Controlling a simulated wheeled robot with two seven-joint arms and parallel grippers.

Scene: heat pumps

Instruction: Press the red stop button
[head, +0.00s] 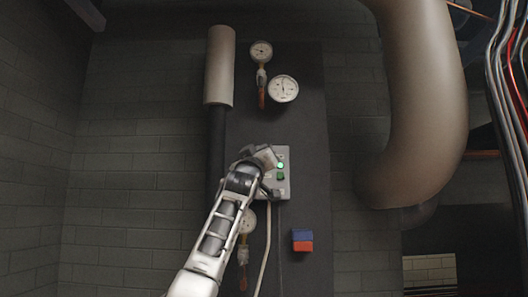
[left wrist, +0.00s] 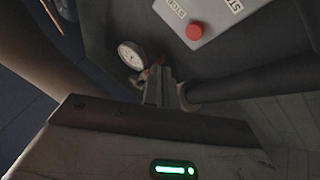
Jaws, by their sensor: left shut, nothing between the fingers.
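The grey control box (head: 283,160) is mounted on the dark panel in the head view, with a lit green light and a green button on its right side. My left arm and hand cover its left part, so the red button is hidden there. In the left wrist view the box (left wrist: 222,14) is at the top, with the red stop button (left wrist: 194,31) and STOP and START lettering visible. My left gripper (left wrist: 163,84) is shut and empty, below and left of the red button in that view and apart from it. My right gripper is not in view.
Two gauges (head: 283,89) sit above the box, and another gauge (head: 247,221) is below it. A grey cable hangs from the box. A blue and red block (head: 302,240) is at lower right. A large beige pipe (head: 425,90) bends down at the right.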

